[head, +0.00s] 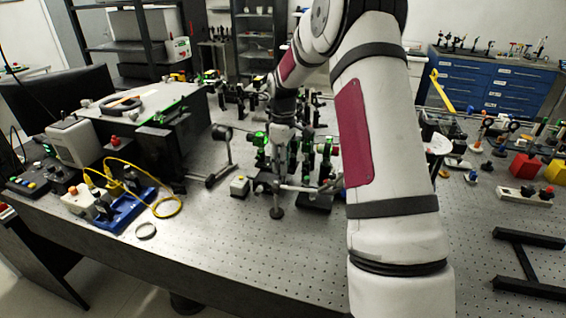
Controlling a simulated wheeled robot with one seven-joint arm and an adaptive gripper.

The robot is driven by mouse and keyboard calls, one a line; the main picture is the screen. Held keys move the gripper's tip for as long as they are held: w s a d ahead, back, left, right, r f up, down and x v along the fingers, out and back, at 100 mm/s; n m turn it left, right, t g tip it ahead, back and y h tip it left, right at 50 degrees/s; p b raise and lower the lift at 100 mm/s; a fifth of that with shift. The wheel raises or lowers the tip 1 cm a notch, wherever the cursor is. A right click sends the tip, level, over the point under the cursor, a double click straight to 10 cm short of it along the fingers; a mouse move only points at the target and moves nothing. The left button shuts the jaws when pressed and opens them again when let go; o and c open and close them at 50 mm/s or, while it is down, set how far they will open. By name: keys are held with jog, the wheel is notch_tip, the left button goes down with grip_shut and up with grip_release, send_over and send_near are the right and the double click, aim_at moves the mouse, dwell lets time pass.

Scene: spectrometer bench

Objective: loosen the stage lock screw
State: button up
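My arm reaches from the foreground over the optical bench (240,265), and its far end comes down among the optics near the middle of the head view. My gripper (281,150) is small there and blends with dark mounts and grey posts. I cannot tell whether its fingers are open or shut, or whether they touch anything. The stage lock screw cannot be made out. A cluster of dark mounts with green parts (325,160) stands close to the right of the gripper. A grey post with a dark round foot (276,212) is just below it.
A black rail frame (525,262) lies at right. The bench's front middle is clear.

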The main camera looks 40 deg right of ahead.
notch_tip(320, 180, up, 12)
dwell(0.5)
dwell(0.3)
jog(key=s+a+r+m+t+h, duration=0.1)
jog(key=s+a+r+m+t, duration=0.15)
jog(key=s+a+r, duration=1.05)
jog(key=s+a+f+m+t, duration=0.1)
jog(key=s+a, duration=0.3)
jog(key=s, duration=0.5)
jog(key=s+a+f+m+t+y, duration=0.1)
jog(key=s+a+f+m+t, duration=0.1)
jog(key=s+a, duration=0.3)
jog(key=s+f+m, duration=0.1)
jog(key=s, duration=0.3)
jog(key=shift+s+a+f, duration=0.15)
